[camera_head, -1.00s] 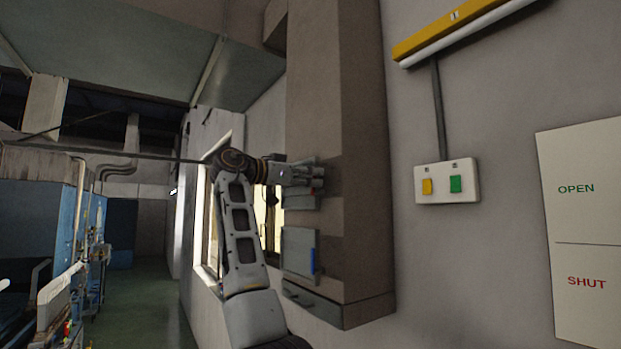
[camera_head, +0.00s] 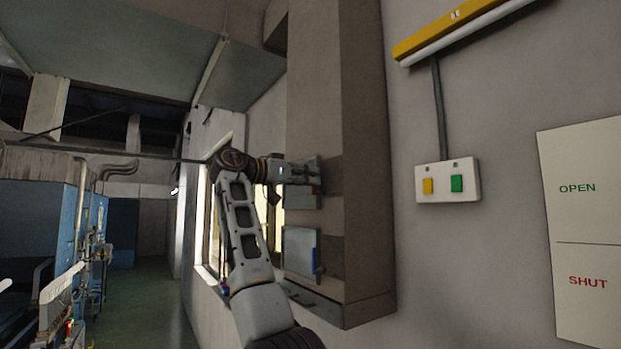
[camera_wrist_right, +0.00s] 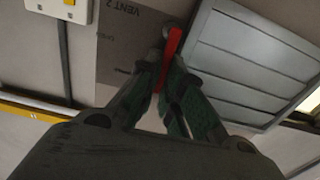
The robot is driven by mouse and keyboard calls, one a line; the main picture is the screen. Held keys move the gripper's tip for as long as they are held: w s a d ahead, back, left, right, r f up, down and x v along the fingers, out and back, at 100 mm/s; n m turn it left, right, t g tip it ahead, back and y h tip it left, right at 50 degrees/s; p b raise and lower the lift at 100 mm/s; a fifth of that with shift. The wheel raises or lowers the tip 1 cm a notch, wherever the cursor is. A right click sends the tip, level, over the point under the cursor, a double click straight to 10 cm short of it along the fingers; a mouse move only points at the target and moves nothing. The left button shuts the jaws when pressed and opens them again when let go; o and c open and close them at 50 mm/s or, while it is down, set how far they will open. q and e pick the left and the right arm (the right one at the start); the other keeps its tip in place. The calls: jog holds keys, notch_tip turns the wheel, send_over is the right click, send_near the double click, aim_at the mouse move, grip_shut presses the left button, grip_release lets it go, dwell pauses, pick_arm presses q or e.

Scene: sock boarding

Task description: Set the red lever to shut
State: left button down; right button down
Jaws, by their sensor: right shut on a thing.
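The red lever (camera_wrist_right: 172,45) shows in the right wrist view beside a grey louvred vent (camera_wrist_right: 245,60). My right gripper (camera_wrist_right: 172,82) is closed around the lever's near end, which runs between its green-padded fingers. In the head view the right gripper (camera_head: 303,175) is up against the upper vent on the brown duct, and only a sliver of red (camera_head: 316,190) shows there. The lever's exact angle is hard to read in the head view. A white sign (camera_head: 580,235) reads OPEN above SHUT. My left gripper is out of view.
A lower grey vent (camera_head: 299,250) with a blue lever (camera_head: 315,262) is below the gripper on the brown duct (camera_head: 345,110). A switch box (camera_head: 447,198) and a yellow lamp (camera_head: 455,20) are on the wall. A grey label (camera_wrist_right: 135,35) reads VENT 2.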

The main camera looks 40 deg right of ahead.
jog(key=c, duration=1.6)
grip_release()
jog(key=shift+o, duration=0.2)
jog(key=shift+w, duration=0.1)
jog(key=w+a, duration=0.1)
jog(key=a, duration=1.1)
jog(key=shift+w, duration=0.15)
